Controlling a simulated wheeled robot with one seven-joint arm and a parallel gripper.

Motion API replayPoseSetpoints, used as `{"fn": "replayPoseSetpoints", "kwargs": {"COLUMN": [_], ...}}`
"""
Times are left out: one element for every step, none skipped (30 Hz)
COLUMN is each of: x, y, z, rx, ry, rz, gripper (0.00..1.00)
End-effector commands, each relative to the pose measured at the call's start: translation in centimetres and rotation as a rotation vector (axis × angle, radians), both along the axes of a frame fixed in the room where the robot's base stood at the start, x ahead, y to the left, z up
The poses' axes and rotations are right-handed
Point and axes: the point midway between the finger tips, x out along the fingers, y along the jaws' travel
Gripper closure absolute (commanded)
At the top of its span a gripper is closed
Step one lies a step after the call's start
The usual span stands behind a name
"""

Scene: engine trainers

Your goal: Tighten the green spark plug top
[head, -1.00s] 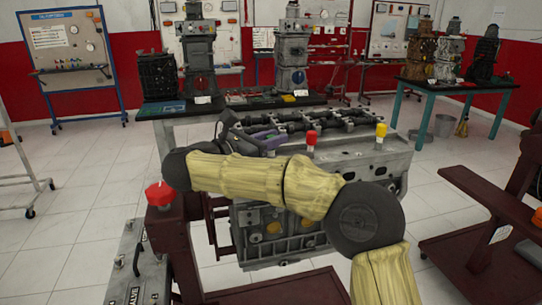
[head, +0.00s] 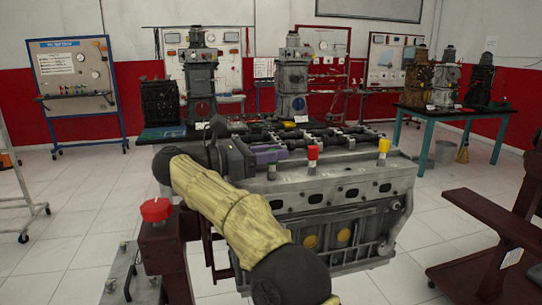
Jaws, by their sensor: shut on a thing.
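The engine block (head: 335,205) stands in front of me. A red spark plug top (head: 312,153) and a yellow one (head: 383,146) stand upright along its near top edge. My gripper (head: 270,154), dark with purple fingers, is at the left end of this row, low over the top edge. It is shut around a plug spot, with a short grey stub showing just below the fingers. No green shows; the fingers hide the green top. How far it is screwed in cannot be seen.
A red mushroom button (head: 156,209) sits on a dark red stand post at the left. Dark rods and rocker parts (head: 320,138) run along the engine top behind the plugs. A dark red stand (head: 490,215) is at the right. Tables with engines stand behind.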

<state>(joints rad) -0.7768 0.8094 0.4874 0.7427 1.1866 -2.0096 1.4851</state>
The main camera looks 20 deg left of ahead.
Motion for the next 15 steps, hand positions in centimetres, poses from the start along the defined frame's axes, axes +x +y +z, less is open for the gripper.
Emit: {"fn": "replayPoseSetpoints", "kwargs": {"x": [0.03, 0.03, 0.04, 0.04, 0.04, 0.03, 0.04, 0.03, 0.03, 0.04, 0.04, 0.04, 0.03, 0.03, 0.03], "y": [-0.05, -0.05, -0.06, -0.06, -0.06, -0.05, -0.06, -0.05, -0.05, -0.05, -0.05, -0.05, -0.04, -0.04, -0.04], "z": [0.04, 0.05, 0.05, 0.06, 0.06, 0.06, 0.06, 0.06, 0.05, 0.05, 0.05, 0.04, 0.04, 0.04, 0.03], "rx": [0.000, 0.000, 0.000, 0.000, 0.000, 0.000, 0.000, 0.000, 0.000, 0.000, 0.000, -0.001, -0.001, -0.001, -0.001], "ry": [-0.003, -0.002, -0.001, -0.001, -0.001, -0.001, -0.001, -0.001, -0.001, -0.001, -0.001, -0.001, -0.001, -0.001, -0.001], "rz": [-0.004, -0.005, -0.006, -0.007, -0.007, -0.007, -0.007, -0.007, -0.006, -0.006, -0.006, -0.006, -0.006, -0.006, -0.006], "gripper": [1.00, 1.00, 1.00, 1.00, 1.00, 1.00, 1.00, 1.00, 1.00, 1.00, 1.00, 1.00, 1.00, 0.73, 0.65]}}
